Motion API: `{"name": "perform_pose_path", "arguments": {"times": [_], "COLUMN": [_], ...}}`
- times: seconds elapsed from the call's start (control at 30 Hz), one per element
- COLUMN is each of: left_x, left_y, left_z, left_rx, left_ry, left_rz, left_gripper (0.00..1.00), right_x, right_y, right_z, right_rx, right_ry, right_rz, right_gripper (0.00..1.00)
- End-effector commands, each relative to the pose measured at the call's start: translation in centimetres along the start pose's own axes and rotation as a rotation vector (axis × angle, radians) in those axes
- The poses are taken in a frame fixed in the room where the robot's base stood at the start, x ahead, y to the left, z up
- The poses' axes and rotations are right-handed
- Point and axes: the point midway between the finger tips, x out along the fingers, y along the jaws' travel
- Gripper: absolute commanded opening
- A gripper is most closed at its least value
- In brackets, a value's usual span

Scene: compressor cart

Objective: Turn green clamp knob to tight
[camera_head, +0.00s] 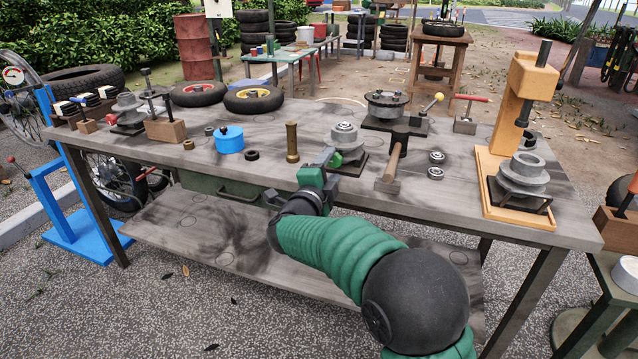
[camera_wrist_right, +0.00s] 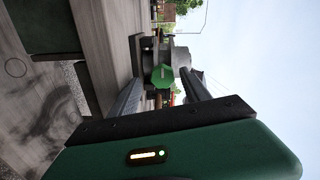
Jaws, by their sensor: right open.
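The green clamp knob (camera_wrist_right: 162,77) faces the camera in the right wrist view, a flat, many-sided disc on the grey clamp fixture (camera_wrist_right: 180,57). My right gripper (camera_wrist_right: 161,84) is open, with one finger to each side of the knob in that view; I cannot tell whether either finger touches it. In the head view, my right gripper (camera_head: 327,160) is at the near side of the round grey fixture (camera_head: 345,137) on its dark base, and mostly hides the knob. My left gripper is not in view.
The fixture stands on a grey workbench (camera_head: 270,185). A brass cylinder (camera_head: 292,142) and a blue round pot (camera_head: 229,139) stand to its left. An orange press (camera_head: 520,100) stands at the right end.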

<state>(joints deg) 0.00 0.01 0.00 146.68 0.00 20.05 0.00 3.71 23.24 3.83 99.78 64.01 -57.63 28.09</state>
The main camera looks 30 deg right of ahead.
Motion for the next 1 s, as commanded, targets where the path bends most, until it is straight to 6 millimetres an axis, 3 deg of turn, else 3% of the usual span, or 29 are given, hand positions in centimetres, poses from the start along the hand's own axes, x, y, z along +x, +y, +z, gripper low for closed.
{"name": "perform_pose_path", "arguments": {"times": [0.3, 0.5, 0.67, 1.0], "left_x": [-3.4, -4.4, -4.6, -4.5], "left_y": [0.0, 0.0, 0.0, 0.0], "left_z": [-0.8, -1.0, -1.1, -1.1], "left_rx": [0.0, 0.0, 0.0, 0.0], "left_ry": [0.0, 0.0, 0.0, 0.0], "left_rz": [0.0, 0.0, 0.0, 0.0], "left_gripper": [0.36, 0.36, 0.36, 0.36], "right_x": [-9.2, -13.6, -15.0, -15.0], "right_y": [-0.5, -0.1, 0.1, 0.2], "right_z": [0.1, 0.1, 0.1, 0.1], "right_rx": [-0.003, -0.002, -0.002, -0.001], "right_ry": [-0.007, -0.005, -0.002, -0.001], "right_rz": [0.0, 0.002, 0.002, 0.002], "right_gripper": [0.55, 0.55, 0.55, 0.55]}}
